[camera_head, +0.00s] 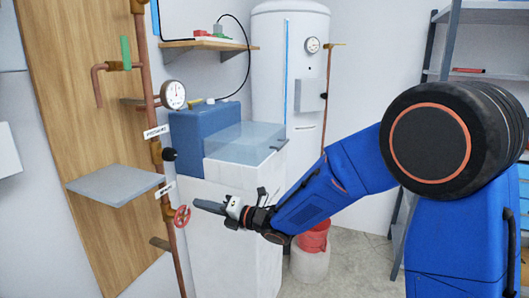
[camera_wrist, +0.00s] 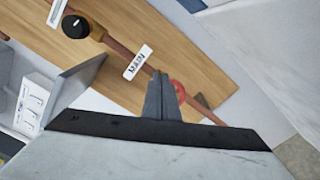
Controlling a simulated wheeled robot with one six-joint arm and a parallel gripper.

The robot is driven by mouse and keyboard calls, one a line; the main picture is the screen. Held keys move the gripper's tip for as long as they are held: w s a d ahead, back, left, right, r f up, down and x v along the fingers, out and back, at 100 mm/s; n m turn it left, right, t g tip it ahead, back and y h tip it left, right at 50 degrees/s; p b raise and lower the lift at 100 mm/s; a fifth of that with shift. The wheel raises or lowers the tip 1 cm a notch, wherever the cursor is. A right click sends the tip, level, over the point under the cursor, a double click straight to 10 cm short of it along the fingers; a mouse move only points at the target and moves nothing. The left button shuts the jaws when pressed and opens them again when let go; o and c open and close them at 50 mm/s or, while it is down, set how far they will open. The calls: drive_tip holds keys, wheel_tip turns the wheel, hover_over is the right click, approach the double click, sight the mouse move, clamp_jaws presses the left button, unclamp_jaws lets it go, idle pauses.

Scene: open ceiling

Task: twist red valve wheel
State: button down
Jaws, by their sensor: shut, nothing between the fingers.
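The red valve wheel (camera_head: 182,215) is a small spoked handwheel on the copper pipe (camera_head: 177,250), low on the left in the head view. A white label (camera_head: 165,189) is fixed to the pipe just above it. My gripper (camera_head: 197,204) is shut and empty, its dark fingertips pointing left, close to the right of the wheel and slightly above it. In the wrist view the wheel (camera_wrist: 178,91) shows just behind my shut fingers (camera_wrist: 160,78), which partly hide it. I cannot tell whether the fingertips touch the wheel.
A grey shelf (camera_head: 115,185) juts out left of the pipe. A black knob (camera_head: 169,154) and a pressure gauge (camera_head: 173,95) sit higher on the pipe. A white cabinet (camera_head: 230,235) with a blue box (camera_head: 205,130) stands right behind the gripper.

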drive_tip(key=shift+x, duration=1.6)
drive_tip(key=shift+w+d+f, duration=0.25)
drive_tip(key=shift+w+f, duration=0.45)
drive_tip(key=shift+f, duration=0.25)
drive_tip(key=shift+w+d+f, duration=0.1)
drive_tip(key=shift+w+f, duration=0.15)
drive_tip(key=shift+f, duration=0.75)
drive_tip(key=shift+w, duration=0.15)
drive_tip(key=v, duration=0.6)
drive_tip(key=shift+w+d, duration=0.15)
drive_tip(key=shift+w, duration=0.05)
idle(0.4)
drive_tip(key=shift+r, duration=0.1)
